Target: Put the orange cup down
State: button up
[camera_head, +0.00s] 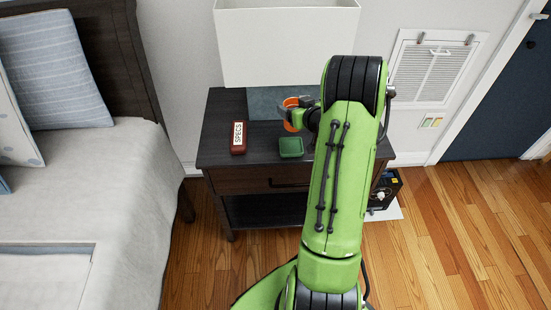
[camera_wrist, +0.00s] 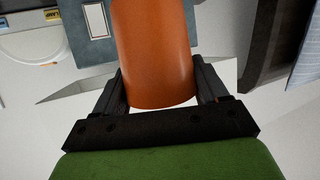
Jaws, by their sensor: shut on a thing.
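The orange cup (camera_head: 289,124) shows in the head view over the back part of the dark nightstand (camera_head: 223,106), in front of the lamp's blue-grey base. My gripper (camera_head: 298,112) is around it, partly hidden by my green arm. In the wrist view the orange cup (camera_wrist: 155,50) fills the space between the two dark fingers of my gripper (camera_wrist: 160,84), which is shut on it. I cannot tell whether the cup's bottom touches the nightstand top.
A red case marked SPECS (camera_head: 239,138) and a small green box (camera_head: 291,147) lie on the nightstand. A white-shaded lamp (camera_head: 285,42) stands at its back. A bed (camera_head: 100,190) is at the left.

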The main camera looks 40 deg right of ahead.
notch_tip(320, 180, down, 10)
jog(key=b, duration=0.3)
jog(key=shift+w+a, duration=0.1)
jog(key=shift+f, duration=0.15)
jog(key=o, duration=1.1)
